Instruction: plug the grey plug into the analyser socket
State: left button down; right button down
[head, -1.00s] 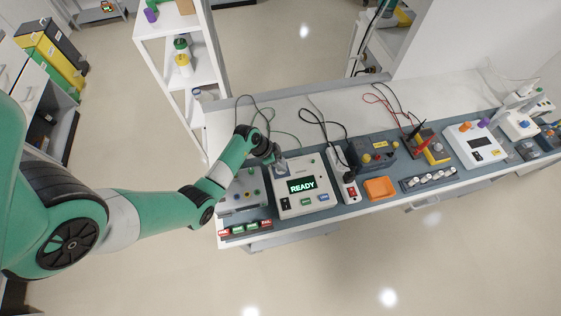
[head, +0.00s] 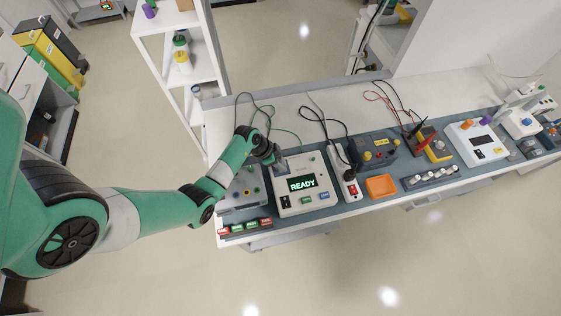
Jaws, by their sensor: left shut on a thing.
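The analyser (head: 312,171) is a white box with a lit READY display, standing on the blue-grey bench mat. My left gripper (head: 279,164) is at its back left corner, low over the top face, and is shut on the grey plug. The plug is small here and mostly hidden by the gripper, so I cannot tell whether it touches or sits in the socket. The socket is not clearly visible. A dark green cable (head: 240,98) loops on the bench behind the gripper. My right gripper is not in view.
Left of the analyser is a grey box with knobs (head: 240,199), with small labelled blocks (head: 245,227) in front.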

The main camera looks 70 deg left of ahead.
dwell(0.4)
pick_arm(q)
jog(key=shift+c, duration=1.7)
grip_release()
jog(key=p+v, duration=0.1)
jog(key=v, duration=1)
jog(key=shift+r, duration=0.25)
jog(key=shift+d, duration=0.1)
